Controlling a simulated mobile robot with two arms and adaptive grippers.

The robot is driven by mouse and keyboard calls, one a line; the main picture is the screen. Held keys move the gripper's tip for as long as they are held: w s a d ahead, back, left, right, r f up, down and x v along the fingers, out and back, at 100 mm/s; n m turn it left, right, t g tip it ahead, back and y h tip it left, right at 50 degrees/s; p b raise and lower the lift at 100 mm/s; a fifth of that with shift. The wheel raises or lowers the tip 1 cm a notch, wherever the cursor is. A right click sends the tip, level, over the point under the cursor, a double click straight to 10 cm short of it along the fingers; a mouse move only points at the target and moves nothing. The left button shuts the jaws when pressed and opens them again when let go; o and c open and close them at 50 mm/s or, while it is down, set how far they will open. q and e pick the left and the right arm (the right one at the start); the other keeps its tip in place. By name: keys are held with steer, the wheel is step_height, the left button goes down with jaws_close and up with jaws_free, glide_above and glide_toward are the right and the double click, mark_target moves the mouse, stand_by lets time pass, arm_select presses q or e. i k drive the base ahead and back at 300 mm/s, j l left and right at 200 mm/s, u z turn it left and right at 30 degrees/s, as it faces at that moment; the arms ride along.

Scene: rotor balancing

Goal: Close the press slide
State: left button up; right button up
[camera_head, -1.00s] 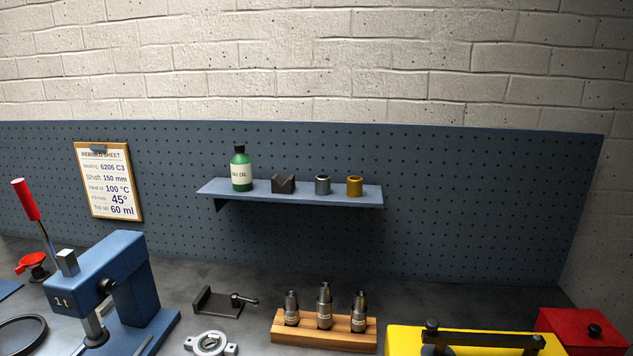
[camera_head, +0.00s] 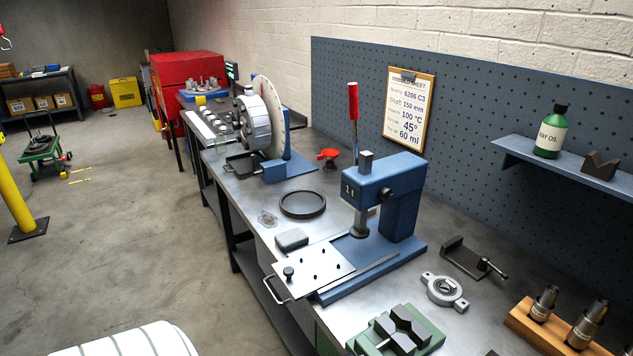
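The blue arbor press (camera_head: 392,205) marked "1t" stands on the workbench, with a red-handled lever (camera_head: 353,102) upright behind it. The press slide, a pale plate (camera_head: 313,265) with several dark holes and a dark knob, sticks out from the press base toward the bench's front edge. A metal pull handle (camera_head: 278,290) is on its front end, over the bench edge. The ram (camera_head: 359,223) is above the base, behind the plate. Neither of my grippers is in view.
A black ring (camera_head: 302,204) and a grey block (camera_head: 291,239) lie left of the slide. A green vise (camera_head: 395,333), a bearing housing (camera_head: 444,290) and a wooden tool block (camera_head: 555,330) are on the right. The floor (camera_head: 130,240) in front is largely clear.

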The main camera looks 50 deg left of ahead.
mark_target(305, 273)
steer(key=u, duration=1.55)
steer(key=l, duration=0.4)
